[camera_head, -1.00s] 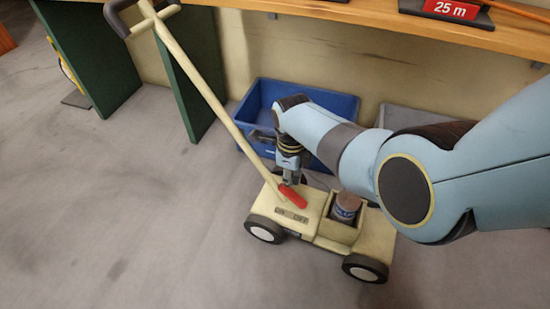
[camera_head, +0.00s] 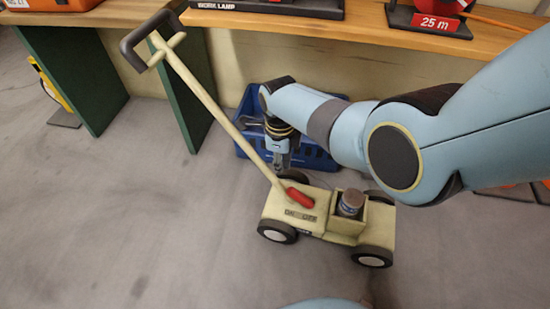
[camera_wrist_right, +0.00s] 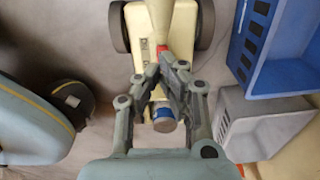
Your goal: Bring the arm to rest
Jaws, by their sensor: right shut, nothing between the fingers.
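My right gripper (camera_head: 283,168) is shut and empty, pointing down behind the handle pole of a cream wheeled machine (camera_head: 344,228). The machine stands on four wheels, with a long slanted handle (camera_head: 196,82) rising to the left. A red lever (camera_head: 300,197) lies on its deck beside an ON/OFF plate; my fingertips are apart from it. A canister (camera_head: 350,202) sits in the machine's open box. In the right wrist view my shut fingers (camera_wrist_right: 172,75) show in front of the machine, partly hiding its deck and lever. My left gripper is not in view.
A blue crate (camera_head: 245,118) stands behind my right gripper, under a wooden bench (camera_head: 360,30) with green supports (camera_head: 75,78). A grey bin (camera_wrist_right: 245,115) stands beside the crate in the wrist view. The floor at left and front is clear.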

